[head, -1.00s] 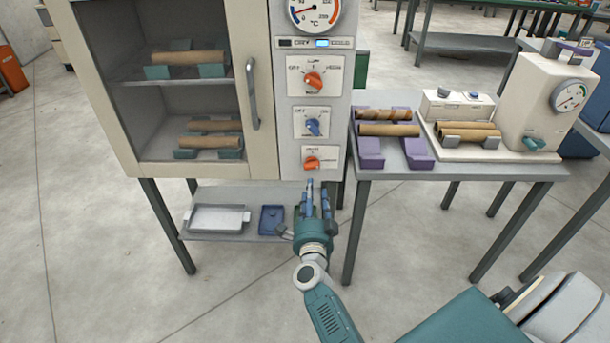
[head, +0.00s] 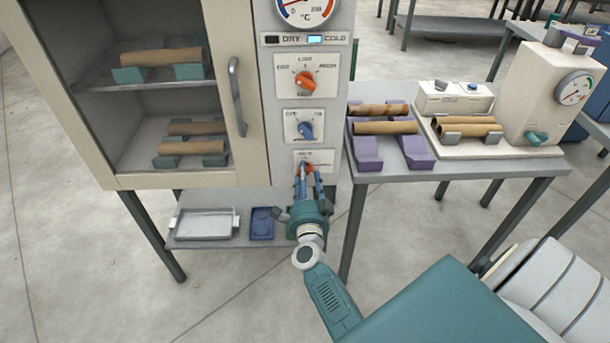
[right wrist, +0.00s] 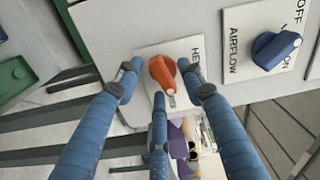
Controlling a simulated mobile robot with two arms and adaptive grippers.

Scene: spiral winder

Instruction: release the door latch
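The cabinet door (head: 247,150) has a glass panel and a grey vertical handle (head: 237,97), and it appears closed. No separate latch part can be told apart on it. My right gripper (head: 308,180) is at the lowest orange knob on the control panel, right of the door. In the right wrist view the gripper (right wrist: 160,82) has its blue fingers spread around the orange knob (right wrist: 162,73), with gaps at the sides; contact cannot be told. The knob's label is partly covered. My left gripper is not in view.
Above are a blue airflow knob (head: 305,131), another orange knob (head: 305,80) and a temperature dial (head: 305,8). A shelf below holds a white tray (head: 204,236) and a blue tray (head: 262,234). A side table (head: 460,172) stands close right, carrying tubes.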

